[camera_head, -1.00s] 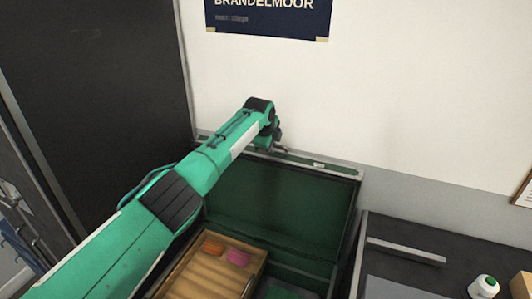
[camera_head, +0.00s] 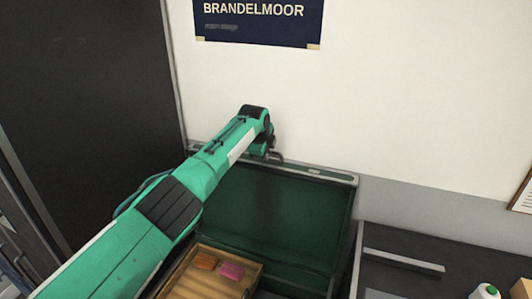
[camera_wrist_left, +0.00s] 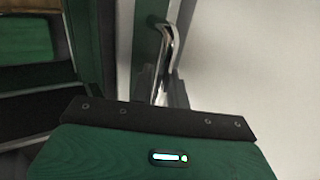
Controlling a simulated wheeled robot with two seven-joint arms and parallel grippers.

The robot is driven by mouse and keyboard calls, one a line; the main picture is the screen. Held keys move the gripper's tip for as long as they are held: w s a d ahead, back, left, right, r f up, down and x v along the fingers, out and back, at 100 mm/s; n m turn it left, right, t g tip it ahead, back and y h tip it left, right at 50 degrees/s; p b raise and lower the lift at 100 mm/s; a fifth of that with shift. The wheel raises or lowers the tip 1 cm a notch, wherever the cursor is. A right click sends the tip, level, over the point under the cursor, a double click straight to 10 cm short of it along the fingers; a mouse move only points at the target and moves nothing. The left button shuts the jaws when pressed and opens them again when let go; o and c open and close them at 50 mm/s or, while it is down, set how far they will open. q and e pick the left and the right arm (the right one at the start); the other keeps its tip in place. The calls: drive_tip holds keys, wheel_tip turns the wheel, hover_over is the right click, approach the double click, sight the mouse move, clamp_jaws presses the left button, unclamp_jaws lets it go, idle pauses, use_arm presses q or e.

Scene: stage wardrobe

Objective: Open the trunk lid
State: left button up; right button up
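The trunk stands open against the wall in the head view. Its lid (camera_head: 285,215), lined in dark green, is raised and leans back near the wall, with a pale metal rim along its top edge. My left gripper (camera_head: 268,152) is at that top edge, beside a metal handle (camera_head: 277,156). The left wrist view shows the shiny handle (camera_wrist_left: 170,45) on the lid's edge, just beyond my gripper's green and black housing. My right gripper is not in view.
A wooden tray (camera_head: 248,281) with an orange and a pink block sits in the trunk's front left. A dark table (camera_head: 450,240) stands at the right with a metal bar and a white bottle (camera_head: 486,292). A dark panel (camera_head: 85,100) stands at the left.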

use_arm(q)
drive_tip(key=shift+v, duration=0.8)
drive_tip(key=b+v, duration=0.3)
drive_tip(key=v, duration=0.9)
